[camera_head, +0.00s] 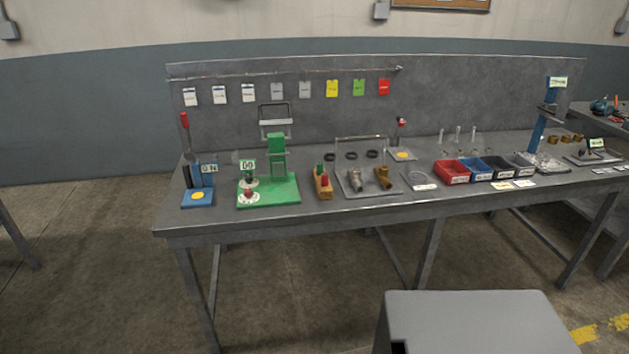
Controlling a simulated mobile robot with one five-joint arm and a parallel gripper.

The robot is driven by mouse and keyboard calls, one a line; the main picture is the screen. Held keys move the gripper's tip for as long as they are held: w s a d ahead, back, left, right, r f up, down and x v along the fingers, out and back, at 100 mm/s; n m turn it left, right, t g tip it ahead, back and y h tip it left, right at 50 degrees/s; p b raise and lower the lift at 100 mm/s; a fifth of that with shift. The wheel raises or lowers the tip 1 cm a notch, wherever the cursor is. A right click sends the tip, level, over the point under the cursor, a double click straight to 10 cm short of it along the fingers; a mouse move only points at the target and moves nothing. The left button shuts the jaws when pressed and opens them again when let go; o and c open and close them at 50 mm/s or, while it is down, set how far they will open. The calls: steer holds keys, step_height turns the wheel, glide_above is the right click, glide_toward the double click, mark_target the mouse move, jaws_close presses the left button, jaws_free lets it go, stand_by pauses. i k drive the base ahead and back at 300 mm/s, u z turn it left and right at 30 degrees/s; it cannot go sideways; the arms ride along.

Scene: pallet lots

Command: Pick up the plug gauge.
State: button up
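A small wooden block (322,187) stands on the grey workbench, just right of the green press. It holds a piece with a green part (319,168) and a red part (324,181), which looks like the plug gauge. It is too small to make out in detail. My gripper is not in view, and nothing is seen touching the block.
The green press (277,165) stands close on the block's left. A grey tray (357,191) with metal and brass fittings is close on its right. Red (452,172) and blue (476,169) bins stand farther right. The bench's front edge (330,214) is clear before the block.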

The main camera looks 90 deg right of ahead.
mark_target(324, 176)
steer(key=k, duration=2.8)
steer(key=z, duration=0.3)
steer(key=i, duration=1.7)
steer(key=u, duration=0.05)
